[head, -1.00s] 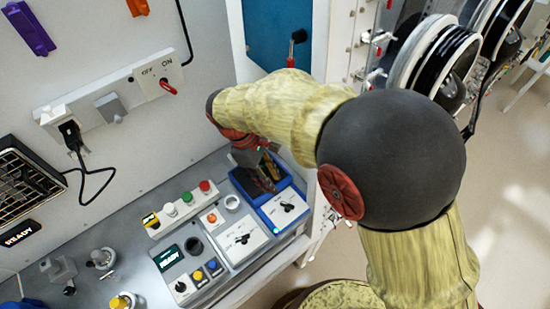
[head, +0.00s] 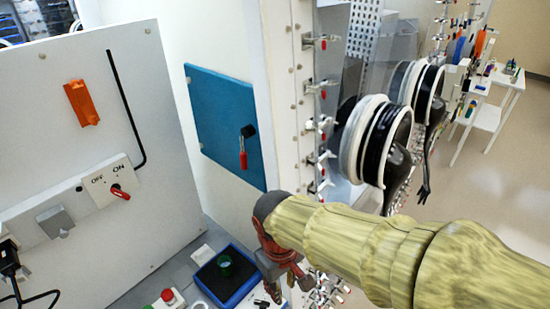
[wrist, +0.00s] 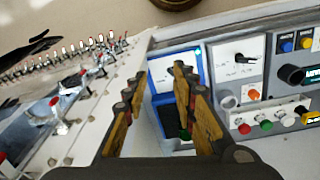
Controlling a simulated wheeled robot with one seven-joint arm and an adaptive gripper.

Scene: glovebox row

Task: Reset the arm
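My arm reaches in from the right in the head view, clad in a yellowish sleeve. My gripper (head: 288,285) hangs beside the right edge of a blue-rimmed tray, in front of the white cabinet side. In the wrist view my gripper (wrist: 158,75) shows two yellow-and-black fingers standing apart with nothing held between them. The blue tray (wrist: 157,112) lies beyond and partly behind the right finger.
A blue door (head: 222,120) with a red-tipped handle is on the white cabinet. Glove ports (head: 375,140) with black gloves and several red-tipped clamps jut out at the right. A switch panel (head: 112,182) is on the left wall. Open floor (head: 495,200) lies at the right.

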